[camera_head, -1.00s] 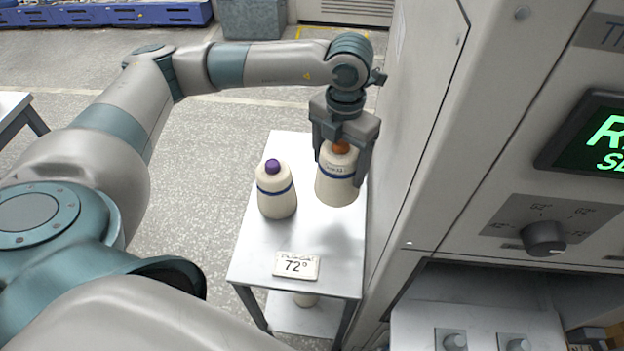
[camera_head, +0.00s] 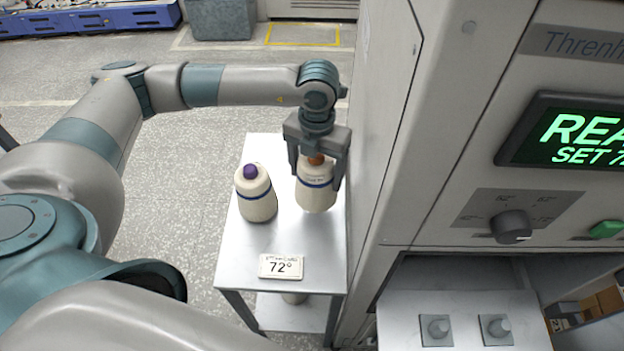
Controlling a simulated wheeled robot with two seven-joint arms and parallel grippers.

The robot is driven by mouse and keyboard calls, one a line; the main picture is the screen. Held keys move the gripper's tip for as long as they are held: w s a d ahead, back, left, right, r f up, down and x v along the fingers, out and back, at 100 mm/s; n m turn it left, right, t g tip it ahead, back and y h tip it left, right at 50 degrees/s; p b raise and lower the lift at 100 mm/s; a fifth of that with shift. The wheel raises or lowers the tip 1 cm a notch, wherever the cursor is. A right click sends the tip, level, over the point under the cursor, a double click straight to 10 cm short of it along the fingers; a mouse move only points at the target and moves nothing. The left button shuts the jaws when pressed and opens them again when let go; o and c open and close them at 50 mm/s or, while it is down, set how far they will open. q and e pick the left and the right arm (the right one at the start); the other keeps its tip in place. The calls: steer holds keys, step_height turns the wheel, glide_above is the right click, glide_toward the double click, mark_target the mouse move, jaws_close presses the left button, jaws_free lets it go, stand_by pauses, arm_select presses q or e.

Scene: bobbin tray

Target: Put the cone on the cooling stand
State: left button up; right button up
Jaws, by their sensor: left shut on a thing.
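My left gripper (camera_head: 316,172) is shut on a cream cone (camera_head: 317,195) with a blue band and an orange-brown top. The cone is upright over the right side of a small metal stand (camera_head: 240,245). I cannot tell whether its base touches the stand top. A second cream cone (camera_head: 258,205) with a blue band and a purple top stands on the stand just to the left, apart from the held one. My right gripper is not in view.
A large grey machine (camera_head: 400,150) rises close along the stand's right side. It has a green-lit display (camera_head: 575,135), a dial (camera_head: 512,227) and a green button (camera_head: 606,229). The floor left of the stand is clear.

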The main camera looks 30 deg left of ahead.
arm_select(q)
steer(key=shift+f, duration=0.9)
steer(key=shift+f+p, duration=0.5)
steer(key=shift+p, duration=0.05)
step_height(320, 180, down, 2)
steer(key=shift+p, duration=0.45)
steer(key=shift+f, duration=0.4)
